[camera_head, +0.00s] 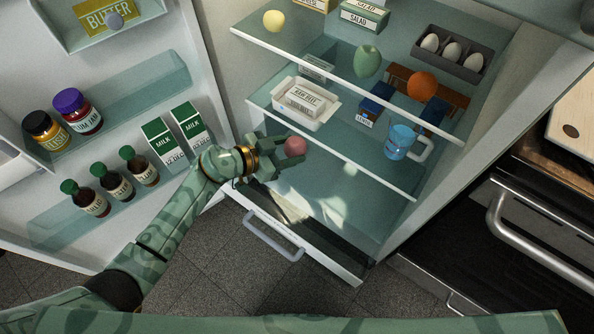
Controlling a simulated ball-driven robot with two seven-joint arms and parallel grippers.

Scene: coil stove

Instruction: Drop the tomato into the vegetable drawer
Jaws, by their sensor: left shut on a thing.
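The tomato (295,147) is a small reddish-pink ball in the head view. My left gripper (289,152) is shut on it and holds it in front of the fridge's lower shelf edge. The vegetable drawer (318,251) is at the bottom of the fridge, with a grey bar handle (273,236) on its front. A dark gap shows behind its front edge, so it seems pulled out a little. The tomato is above and behind the drawer front in the picture. My right gripper is not in the view.
The lower shelf holds a white meat tray (306,103), an egg-free wooden rack (455,97) and a blue mug (401,141). The open fridge door at left carries jars, bottles and milk cartons (160,143). An oven handle (500,225) stands at right.

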